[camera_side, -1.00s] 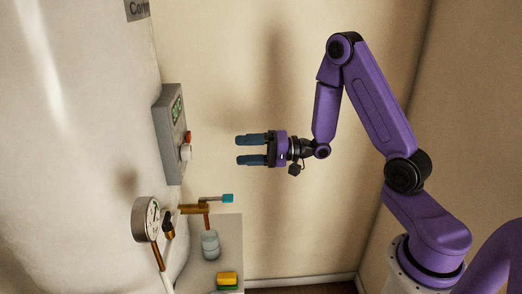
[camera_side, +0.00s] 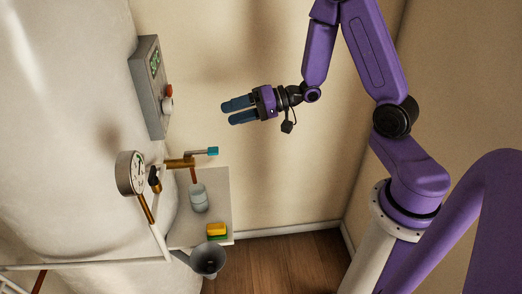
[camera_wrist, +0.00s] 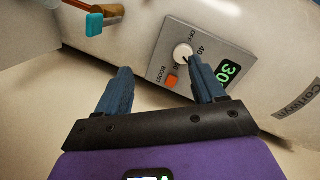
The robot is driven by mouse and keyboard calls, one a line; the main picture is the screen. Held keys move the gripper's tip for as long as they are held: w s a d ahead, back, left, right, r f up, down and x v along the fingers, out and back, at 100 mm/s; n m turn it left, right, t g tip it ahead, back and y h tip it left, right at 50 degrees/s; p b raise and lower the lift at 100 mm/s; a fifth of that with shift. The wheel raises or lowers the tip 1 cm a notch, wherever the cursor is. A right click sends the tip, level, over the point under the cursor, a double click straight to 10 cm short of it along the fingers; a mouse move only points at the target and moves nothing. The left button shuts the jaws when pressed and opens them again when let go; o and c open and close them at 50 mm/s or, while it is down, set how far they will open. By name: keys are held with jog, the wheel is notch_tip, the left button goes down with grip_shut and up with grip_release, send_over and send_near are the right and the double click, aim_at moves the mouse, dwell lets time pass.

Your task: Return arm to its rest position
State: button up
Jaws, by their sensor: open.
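My gripper (camera_side: 227,113) is in mid-air in the side view, to the right of the grey control box and apart from it. Its two blue fingers point left, open, with nothing between them. In the wrist view my gripper (camera_wrist: 160,78) shows both fingers spread. The right finger overlaps part of the control box in the picture. The purple arm holds the gripper clear of the wall, tank and shelf.
A grey control box (camera_side: 146,95) with a white knob (camera_wrist: 183,53) and orange button (camera_wrist: 171,81) is on the white tank (camera_side: 65,130). Below are a gauge (camera_side: 131,173), a brass valve (camera_side: 180,163), a shelf (camera_side: 222,190) with a jar (camera_side: 199,198) and a yellow-green sponge (camera_side: 216,230), and a grey funnel-like vessel (camera_side: 208,260).

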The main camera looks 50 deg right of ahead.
jog(key=s+a+n+g+h, duration=0.4)
jog(key=s+a+n+h, duration=0.2)
jog(key=s+n, duration=0.2)
jog(key=s+d+r+n+g+h, duration=0.1)
jog(key=s+n+g+h, duration=0.1)
jog(key=s, duration=0.8)
jog(key=s+d+r+n+g+h, duration=0.1)
jog(key=s+n+g, duration=0.3)
jog(key=s, duration=0.7)
jog(key=shift+d+r+n+h, duration=0.35)
jog(key=shift+d+n+h, duration=0.35)
jog(key=shift+d+h, duration=0.1)
